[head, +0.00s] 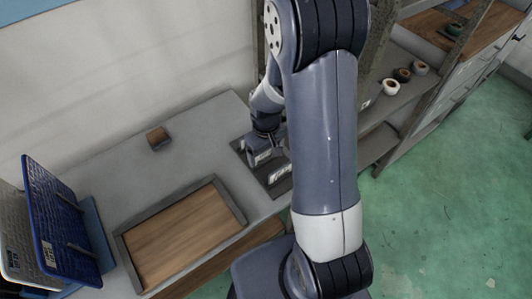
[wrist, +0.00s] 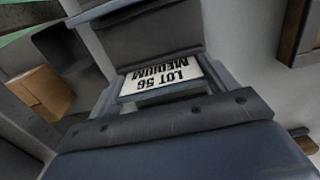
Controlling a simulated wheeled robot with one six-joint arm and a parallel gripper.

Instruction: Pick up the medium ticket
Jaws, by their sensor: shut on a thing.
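The medium ticket (wrist: 162,78) is a pale plate printed "LOT 56 MEDIUM", upside down in the wrist view. My gripper (head: 262,158) is shut on it, above or at a dark tray (head: 243,147) on the grey counter. In the wrist view the ticket sits between dark gripper parts, and its edges are partly hidden. A small white printed piece (head: 279,174) shows by the dark tray in the head view, just right of the gripper. Its print is too small to read there. My arm hides the tray's right side.
A wood-floored tray with a grey rim (head: 232,203) lies on the counter (head: 120,160) to the left. A small brown block (head: 158,138) sits farther back. A blue panel (head: 62,225) stands at far left. Tape rolls (head: 391,87) lie on a shelf at right.

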